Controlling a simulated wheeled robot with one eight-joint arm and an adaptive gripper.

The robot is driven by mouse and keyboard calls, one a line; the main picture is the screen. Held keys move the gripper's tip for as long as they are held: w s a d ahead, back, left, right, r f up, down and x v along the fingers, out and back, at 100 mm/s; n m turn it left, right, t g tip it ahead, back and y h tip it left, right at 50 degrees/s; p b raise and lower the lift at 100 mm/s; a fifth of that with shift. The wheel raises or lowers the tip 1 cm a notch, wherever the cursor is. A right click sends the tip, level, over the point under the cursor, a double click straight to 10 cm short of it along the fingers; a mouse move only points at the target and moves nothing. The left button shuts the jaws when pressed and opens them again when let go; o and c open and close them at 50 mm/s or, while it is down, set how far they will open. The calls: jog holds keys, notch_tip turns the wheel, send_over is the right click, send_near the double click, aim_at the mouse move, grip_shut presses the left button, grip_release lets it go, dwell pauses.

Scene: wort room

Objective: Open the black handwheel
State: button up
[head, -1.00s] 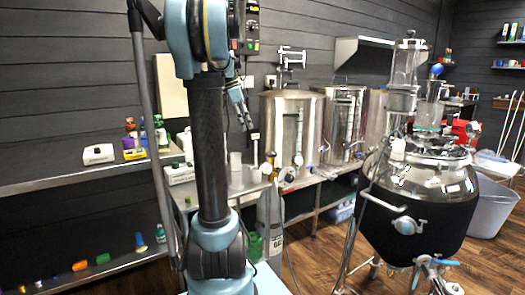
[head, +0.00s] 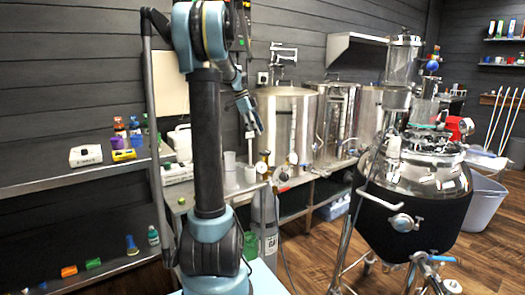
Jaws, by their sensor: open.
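My gripper (head: 254,124) hangs at the end of my blue and black arm, left of the first steel tank in the head view. Its fingers are apart and empty, pointing down. I cannot make out the black handwheel for sure. Small fittings there are too small to tell apart, and my arm hides part of this area.
Steel tanks (head: 286,120) stand on a long bench. A large black-jacketed vessel (head: 408,222) on legs stands at the right. Shelves (head: 60,185) with small bottles and boxes are at the left. Wooden floor (head: 318,250) is open between bench and vessel.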

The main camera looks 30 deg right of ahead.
aim_at(265, 151)
jog(key=x, duration=0.9)
jog(key=shift+f, duration=0.1)
jog(key=shift+c, duration=0.6)
jog(key=c, duration=0.9)
